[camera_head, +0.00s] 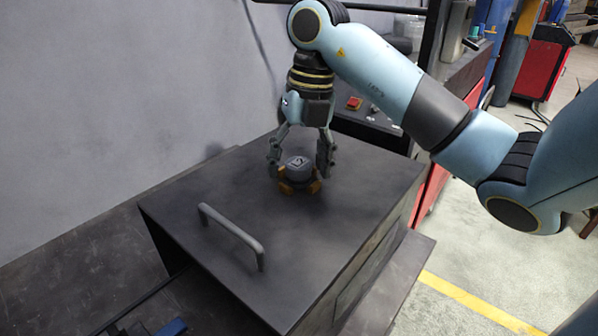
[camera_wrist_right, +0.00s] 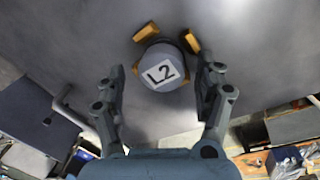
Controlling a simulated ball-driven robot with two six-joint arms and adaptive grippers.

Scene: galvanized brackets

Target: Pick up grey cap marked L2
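The grey cap marked L2 (camera_head: 299,167) sits on the dark box top, with orange-yellow blocks (camera_head: 286,187) around its base. In the right wrist view the cap (camera_wrist_right: 162,66) shows its white L2 label facing the camera. My right gripper (camera_head: 300,172) points down over the cap, with one finger on each side. In the right wrist view the right gripper (camera_wrist_right: 160,82) is open, and gaps show between its fingers and the cap. The left gripper is not in view.
The dark box (camera_head: 340,215) has a grey handle (camera_head: 232,236) standing up from its top, left of and nearer than the cap. A grey wall (camera_head: 120,90) rises behind on the left. A red button (camera_head: 354,103) is behind the box. The box top around the cap is mostly clear.

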